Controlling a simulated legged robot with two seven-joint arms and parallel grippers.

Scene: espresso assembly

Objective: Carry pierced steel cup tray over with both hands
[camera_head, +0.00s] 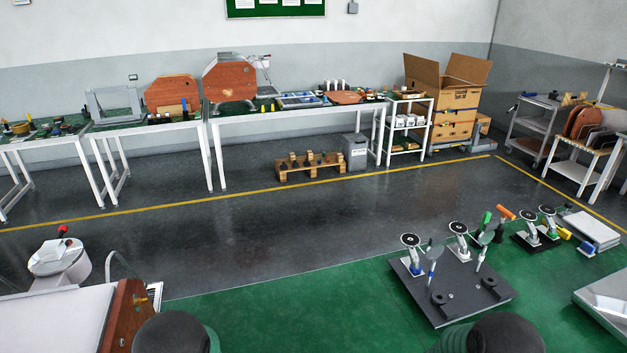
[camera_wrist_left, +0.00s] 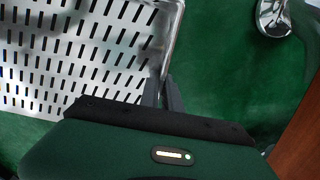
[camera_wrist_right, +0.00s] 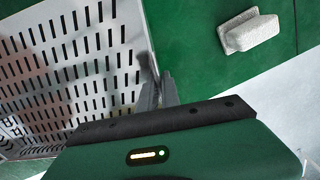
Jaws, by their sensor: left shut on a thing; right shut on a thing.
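The pierced steel cup tray (camera_wrist_left: 85,60) fills the upper left of the left wrist view, with rows of dark slots and a bright rim. It also shows at the left of the right wrist view (camera_wrist_right: 65,70). My left gripper (camera_wrist_left: 163,90) is shut on the tray's edge near a corner. My right gripper (camera_wrist_right: 158,88) is shut on another part of the tray's edge. The fingertips are partly hidden against the rim. In the head view only rounded dark parts of my arms show at the bottom edge; the tray and both grippers are out of sight there.
Green floor or mat (camera_head: 290,315) lies ahead. A dark fixture board (camera_head: 455,290) with upright stands is at the right. A white-topped bench with a wooden side panel (camera_head: 122,318) is at lower left. A pale block (camera_wrist_right: 250,32) shows in the right wrist view. Long tables (camera_head: 150,128) line the wall.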

